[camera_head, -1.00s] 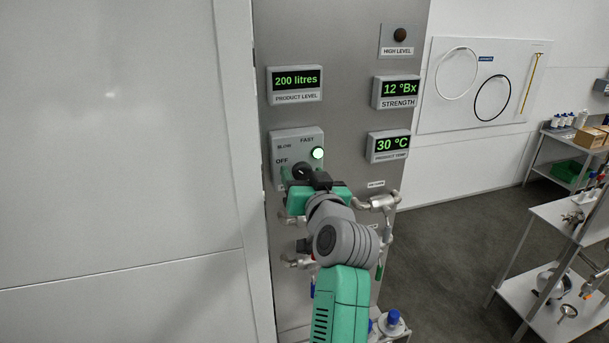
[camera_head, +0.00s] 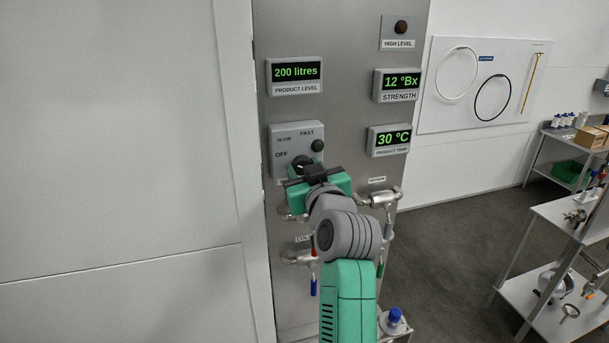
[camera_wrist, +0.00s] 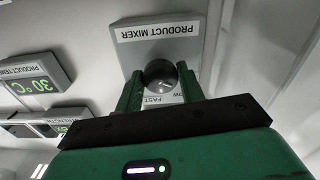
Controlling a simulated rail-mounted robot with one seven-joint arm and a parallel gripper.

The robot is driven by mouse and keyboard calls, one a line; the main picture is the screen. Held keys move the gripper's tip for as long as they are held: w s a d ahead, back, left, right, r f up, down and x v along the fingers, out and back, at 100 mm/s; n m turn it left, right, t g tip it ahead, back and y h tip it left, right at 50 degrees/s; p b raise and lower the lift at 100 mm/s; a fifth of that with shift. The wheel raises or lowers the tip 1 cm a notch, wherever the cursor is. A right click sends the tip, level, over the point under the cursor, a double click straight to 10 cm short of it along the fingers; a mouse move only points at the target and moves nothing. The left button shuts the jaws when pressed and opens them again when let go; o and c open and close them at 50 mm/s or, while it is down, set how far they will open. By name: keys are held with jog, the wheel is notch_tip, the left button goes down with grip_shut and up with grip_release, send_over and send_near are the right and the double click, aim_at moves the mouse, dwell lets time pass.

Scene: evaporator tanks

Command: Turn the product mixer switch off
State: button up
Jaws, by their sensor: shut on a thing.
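The product mixer switch box (camera_head: 294,131) is a grey panel marked OFF, SLOW and FAST, on the steel wall panel. Its round dark knob (camera_head: 301,162) is partly hidden behind my gripper (camera_head: 306,173) in the head view. In the wrist view, upside down, the knob (camera_wrist: 160,73) sits between the two green fingers of my gripper (camera_wrist: 160,82), which are shut on its sides. The PRODUCT MIXER label (camera_wrist: 159,31) shows beyond it. I cannot tell exactly where the knob points.
Displays for product level (camera_head: 296,73), strength (camera_head: 397,84) and product temperature (camera_head: 388,139) surround the box. A pipe valve (camera_head: 379,198) and a red-and-blue-handled valve (camera_head: 312,270) are below, close to my arm. Open floor (camera_head: 460,230) lies to the right.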

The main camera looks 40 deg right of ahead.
jog(key=n+b, duration=0.1)
jog(key=n, duration=0.3)
jog(key=shift+n+b, duration=0.3)
jog(key=shift+n, duration=0.1)
dwell(0.5)
jog(key=o, duration=1)
jog(key=b+v, duration=0.1)
jog(key=v, duration=0.7)
jog(key=shift+w, duration=0.1)
